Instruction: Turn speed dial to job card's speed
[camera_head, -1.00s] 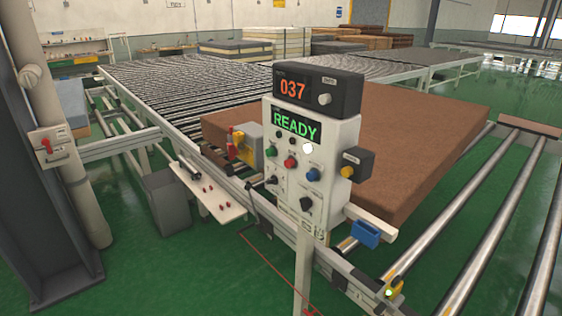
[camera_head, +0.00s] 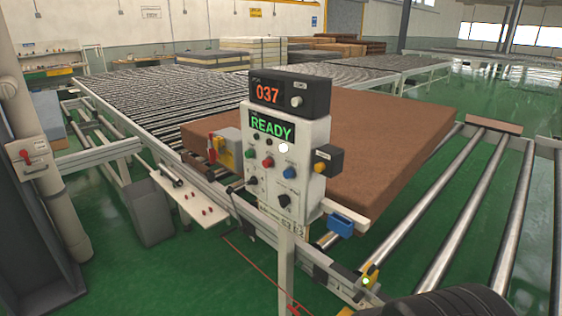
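A white control box (camera_head: 312,185) stands on a post at the centre. A dark unit on top of it shows 037 (camera_head: 268,95) in orange digits, with a round light knob (camera_head: 296,101) to the right of the digits. Below, a green READY display (camera_head: 271,127) is lit. The box front has coloured buttons and two black knobs, one at lower left (camera_head: 252,181) and one at lower right (camera_head: 285,201). Their labels are too small to read. I see no readable job card. My gripper is not in view; a dark rounded shape shows at the bottom right edge.
A brown mattress (camera_head: 385,165) lies on the conveyor behind the box. A roller conveyor (camera_head: 190,105) runs at the back left. Bare rollers (camera_head: 460,205) lie at right. A grey column and a pipe (camera_head: 45,150) stand at left. Green floor is open between them.

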